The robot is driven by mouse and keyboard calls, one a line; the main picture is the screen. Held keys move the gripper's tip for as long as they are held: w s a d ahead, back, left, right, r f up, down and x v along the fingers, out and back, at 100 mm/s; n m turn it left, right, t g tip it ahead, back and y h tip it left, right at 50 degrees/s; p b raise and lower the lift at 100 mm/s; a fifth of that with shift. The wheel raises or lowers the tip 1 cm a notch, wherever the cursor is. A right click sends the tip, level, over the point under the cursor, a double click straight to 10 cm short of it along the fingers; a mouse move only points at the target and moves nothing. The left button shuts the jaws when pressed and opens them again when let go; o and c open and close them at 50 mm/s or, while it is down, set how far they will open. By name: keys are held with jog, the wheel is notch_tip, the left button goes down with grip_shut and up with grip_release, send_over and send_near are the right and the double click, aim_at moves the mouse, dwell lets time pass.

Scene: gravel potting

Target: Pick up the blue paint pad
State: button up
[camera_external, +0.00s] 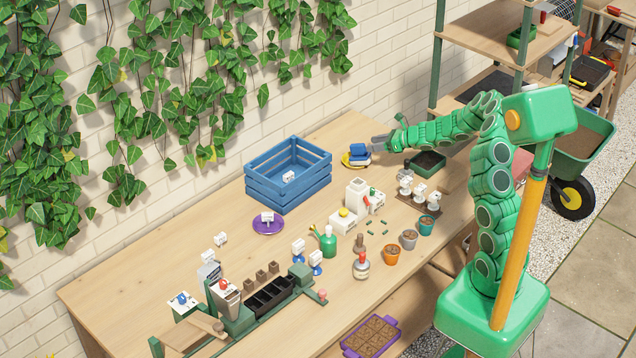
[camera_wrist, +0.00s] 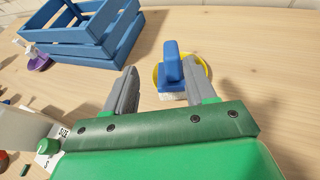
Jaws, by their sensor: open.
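The blue paint pad (camera_external: 359,156) lies on a yellow saucer (camera_external: 346,162) at the far end of the table. In the wrist view the pad (camera_wrist: 170,72) has an upright blue handle and a pale underside, and the yellow saucer (camera_wrist: 206,70) shows around it. My gripper (camera_external: 379,142) is open and empty, close beside the pad at its right. In the wrist view the pad appears in the gap between the fingers (camera_wrist: 161,68), nearer the right finger, which covers part of its edge. I cannot tell whether they touch.
A blue slatted crate (camera_external: 288,172) stands left of the saucer, and a purple plate (camera_external: 268,224) lies in front of it. A dark tray (camera_external: 427,163) and small white-topped items (camera_external: 420,190) stand right of the saucer. Bare wood lies between the crate and the saucer.

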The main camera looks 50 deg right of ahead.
aim_at(361, 148)
jog(key=shift+m, duration=0.3)
jog(key=shift+w+a+f, duration=0.2)
jog(key=shift+w+f, duration=0.6)
jog(key=shift+w, duration=0.25)
jog(key=shift+w+a+f, duration=0.25)
jog(key=shift+w+f, duration=0.5)
jog(key=shift+w, duration=0.25)
jog(key=shift+w+a+f, duration=0.2)
jog(key=shift+w+f, duration=0.6)
jog(key=shift+w, duration=0.25)
grip_shut()
jog(key=shift+r, duration=0.1)
